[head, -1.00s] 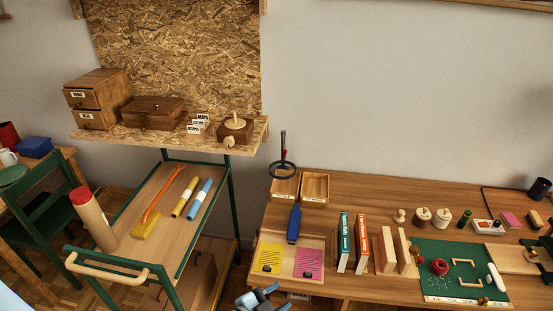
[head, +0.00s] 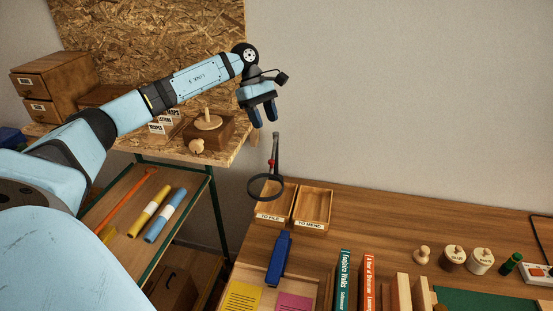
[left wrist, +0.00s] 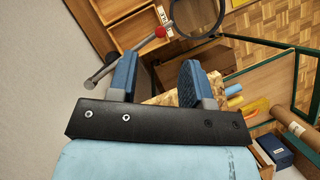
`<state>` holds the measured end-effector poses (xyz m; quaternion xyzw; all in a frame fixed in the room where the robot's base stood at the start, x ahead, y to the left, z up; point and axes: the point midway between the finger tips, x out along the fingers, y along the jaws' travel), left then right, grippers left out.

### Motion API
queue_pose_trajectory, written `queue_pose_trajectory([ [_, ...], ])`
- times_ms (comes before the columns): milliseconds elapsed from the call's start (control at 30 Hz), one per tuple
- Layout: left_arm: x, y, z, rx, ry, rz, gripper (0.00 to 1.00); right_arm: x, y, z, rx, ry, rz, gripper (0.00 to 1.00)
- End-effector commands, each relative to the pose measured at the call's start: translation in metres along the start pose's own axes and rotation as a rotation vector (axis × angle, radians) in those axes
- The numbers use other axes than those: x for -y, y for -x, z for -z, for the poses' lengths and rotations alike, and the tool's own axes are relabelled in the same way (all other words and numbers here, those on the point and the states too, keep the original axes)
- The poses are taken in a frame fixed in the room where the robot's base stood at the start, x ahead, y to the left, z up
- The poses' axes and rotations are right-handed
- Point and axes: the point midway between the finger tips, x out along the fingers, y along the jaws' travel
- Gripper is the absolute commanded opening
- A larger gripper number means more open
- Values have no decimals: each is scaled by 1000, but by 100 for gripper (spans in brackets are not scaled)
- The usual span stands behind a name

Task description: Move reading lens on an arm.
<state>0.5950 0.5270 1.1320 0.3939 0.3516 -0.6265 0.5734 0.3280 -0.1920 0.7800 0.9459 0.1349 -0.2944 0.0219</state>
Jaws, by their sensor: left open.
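The reading lens on an arm (head: 274,150) stands at the back left of the wooden desk. It has a dark round ring, a red knob and an upright grey rod. Its ring hangs in front of the small trays, and its foot is hard to make out. My left gripper (head: 264,117) is open and empty, pointing down just above the rod's top, apart from it in the head view. My right gripper is out of view.
Two open trays, "to file" (head: 268,213) and "to mend" (head: 313,210), sit under the lens. A blue-handled object (head: 281,255) lies in front. The OSB shelf (head: 222,150) with boxes is close left of the gripper. Books (head: 343,275) stand to the right.

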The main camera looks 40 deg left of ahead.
Motion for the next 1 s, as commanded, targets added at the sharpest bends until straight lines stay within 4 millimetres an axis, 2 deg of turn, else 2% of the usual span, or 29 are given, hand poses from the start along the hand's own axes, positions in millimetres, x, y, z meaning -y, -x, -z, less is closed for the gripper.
queue_pose_trajectory([
  [33, 3, 10, 9, -33, -6, 6, 45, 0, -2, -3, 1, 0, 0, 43],
  [100, 6, 18, 15, -60, -12, 15, 45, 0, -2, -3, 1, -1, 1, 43],
  [233, 8, 11, 18, -70, -15, 22, 45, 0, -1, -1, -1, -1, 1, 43],
  [367, 9, -11, 19, -69, -14, 24, 45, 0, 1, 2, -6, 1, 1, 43],
  [700, 10, -82, 22, -66, -14, 23, 45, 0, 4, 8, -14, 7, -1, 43],
  [900, 10, -108, 24, -66, -14, 20, 45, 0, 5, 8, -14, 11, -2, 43],
  [1000, 10, -114, 25, -66, -14, 20, 45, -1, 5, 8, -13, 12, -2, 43],
])
